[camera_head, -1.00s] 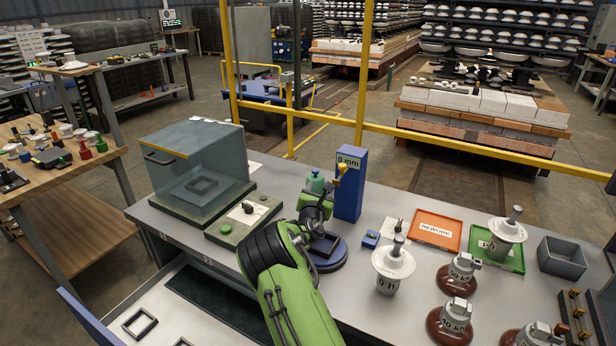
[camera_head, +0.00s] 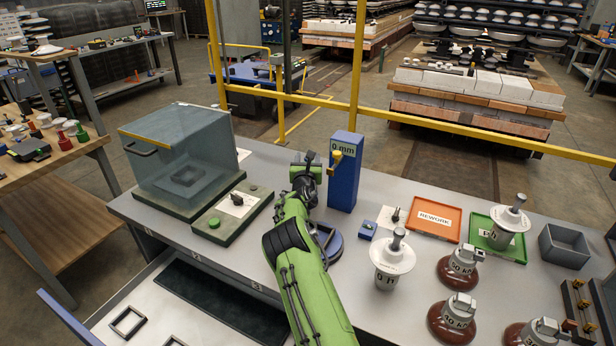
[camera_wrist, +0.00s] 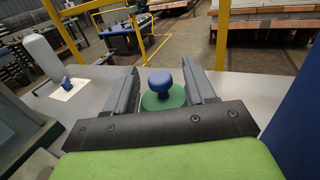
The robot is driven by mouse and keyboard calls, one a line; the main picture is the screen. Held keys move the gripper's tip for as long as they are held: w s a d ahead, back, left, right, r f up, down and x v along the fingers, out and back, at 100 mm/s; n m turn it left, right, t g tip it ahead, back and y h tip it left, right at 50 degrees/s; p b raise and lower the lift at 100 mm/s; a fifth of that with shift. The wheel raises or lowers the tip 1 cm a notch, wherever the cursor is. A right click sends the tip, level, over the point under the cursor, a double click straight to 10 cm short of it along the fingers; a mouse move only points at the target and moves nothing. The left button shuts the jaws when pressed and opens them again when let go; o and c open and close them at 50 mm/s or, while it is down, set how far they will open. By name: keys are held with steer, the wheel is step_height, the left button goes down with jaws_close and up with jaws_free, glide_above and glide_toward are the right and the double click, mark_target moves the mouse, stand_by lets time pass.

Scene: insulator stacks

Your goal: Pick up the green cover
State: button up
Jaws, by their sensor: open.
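The green cover (camera_wrist: 151,102) shows in the wrist view as a round green piece with a dark blue knob (camera_wrist: 160,81) on top. It lies between my two grey jaws, with the knob in the gap. My gripper (camera_wrist: 160,68) is open, and the jaws stand apart on either side of the knob. I cannot tell whether either jaw touches the cover. In the head view my gripper (camera_head: 308,160) is beside the blue "0 mm" post (camera_head: 345,180), and it hides the cover there.
A glass box (camera_head: 182,155) and a pad with a green button (camera_head: 214,222) stand left. A blue round stand (camera_head: 325,243) lies beside my arm. Right are insulators (camera_head: 391,262), an orange REWORK tray (camera_head: 434,219), a green tray (camera_head: 512,250) and a grey bin (camera_head: 566,245).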

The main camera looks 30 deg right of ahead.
steer(key=shift+w+d, duration=0.2)
steer(key=shift+w, duration=0.15)
jaws_close()
